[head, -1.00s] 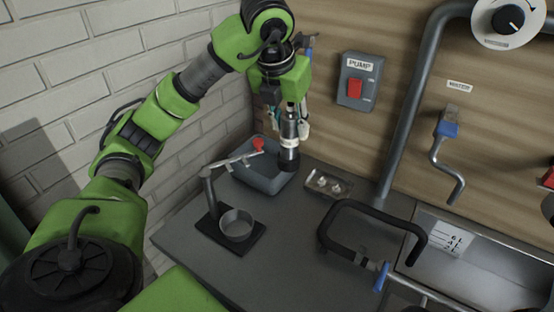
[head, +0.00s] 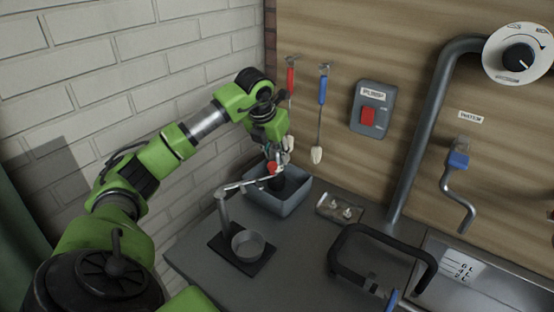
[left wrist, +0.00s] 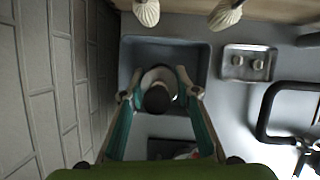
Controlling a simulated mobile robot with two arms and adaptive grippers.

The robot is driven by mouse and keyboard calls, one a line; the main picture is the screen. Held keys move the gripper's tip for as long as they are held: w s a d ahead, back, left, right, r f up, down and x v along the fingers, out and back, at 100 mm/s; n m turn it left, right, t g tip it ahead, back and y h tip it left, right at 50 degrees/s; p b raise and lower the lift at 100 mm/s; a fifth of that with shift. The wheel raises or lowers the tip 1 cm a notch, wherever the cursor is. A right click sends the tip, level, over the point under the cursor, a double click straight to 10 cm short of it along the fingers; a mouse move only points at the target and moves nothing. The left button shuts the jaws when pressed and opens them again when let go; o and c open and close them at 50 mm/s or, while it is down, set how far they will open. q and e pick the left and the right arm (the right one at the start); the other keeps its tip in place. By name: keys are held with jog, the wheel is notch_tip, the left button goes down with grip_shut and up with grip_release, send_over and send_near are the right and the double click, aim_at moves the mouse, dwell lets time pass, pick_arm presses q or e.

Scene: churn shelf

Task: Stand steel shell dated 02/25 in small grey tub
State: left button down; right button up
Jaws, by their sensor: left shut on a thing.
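The small grey tub (head: 268,203) stands on the counter by the corner of the brick wall. It also shows in the left wrist view (left wrist: 140,48). My left gripper (head: 276,166) is over the tub, pointing down, with its fingers closed around the steel shell (head: 287,186). In the left wrist view the shell (left wrist: 157,98) is seen end-on as a round dark top with a paler ring, between the fingertips. It looks upright, with its lower part inside the tub. Whether it touches the tub floor is hidden. I cannot read a date on it. My right gripper is out of view.
A stand with a metal cup (head: 247,245) and a red-knobbed arm (head: 240,186) is close in front of the tub. A small tray (head: 340,208) lies to its right. Two utensils (head: 320,120) hang on the wall behind. A black handle (head: 375,240) stands farther right.

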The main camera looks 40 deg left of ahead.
pick_arm(q)
notch_tip(320, 180, down, 2)
jog(key=shift+f+p, duration=0.1)
jog(key=shift+p, duration=0.2)
jog(key=shift+d+f, duration=0.1)
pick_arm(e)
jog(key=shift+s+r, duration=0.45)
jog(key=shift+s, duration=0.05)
pick_arm(q)
jog(key=c, duration=1.6)
grip_release()
jog(key=shift+f, duration=0.1)
jog(key=shift+o, duration=0.2)
jog(key=shift+s+r, duration=0.15)
jog(key=shift+r, duration=0.25)
jog(key=b+v, duration=0.1)
jog(key=v, duration=1)
jog(key=shift+r, duration=0.2)
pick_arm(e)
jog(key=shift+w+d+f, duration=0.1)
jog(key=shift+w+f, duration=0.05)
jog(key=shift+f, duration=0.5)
